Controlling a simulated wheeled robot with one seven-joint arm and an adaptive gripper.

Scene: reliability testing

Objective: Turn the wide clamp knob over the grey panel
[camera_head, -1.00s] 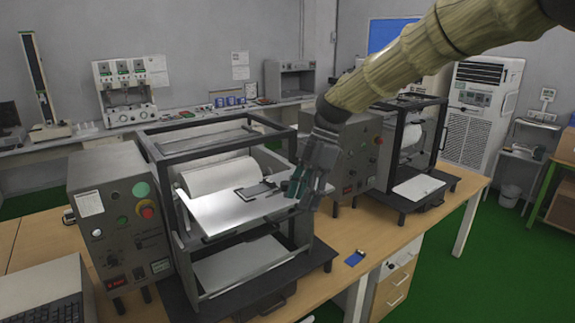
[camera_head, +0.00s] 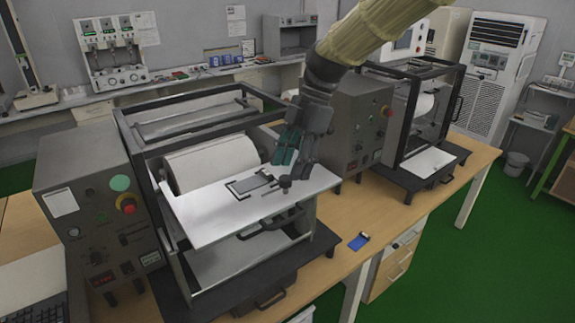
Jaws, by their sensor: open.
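The wide clamp knob (camera_head: 285,183) is a small dark grey piece near the right end of the pale panel (camera_head: 205,213), which sticks out of the left machine. A dark rectangular frame (camera_head: 250,186) lies on the panel just left of the knob. My gripper (camera_head: 291,164) is open, with one teal finger and one dark finger pointing down. Its fingertips are just above the knob in the picture. No contact can be made out, and nothing shows between the fingers.
The left machine's black frame (camera_head: 140,165) stands around the panel, with a white roll (camera_head: 210,162) behind. A grey control box (camera_head: 355,120) stands close to the right. A blue item (camera_head: 359,241) lies on the wooden table (camera_head: 405,225).

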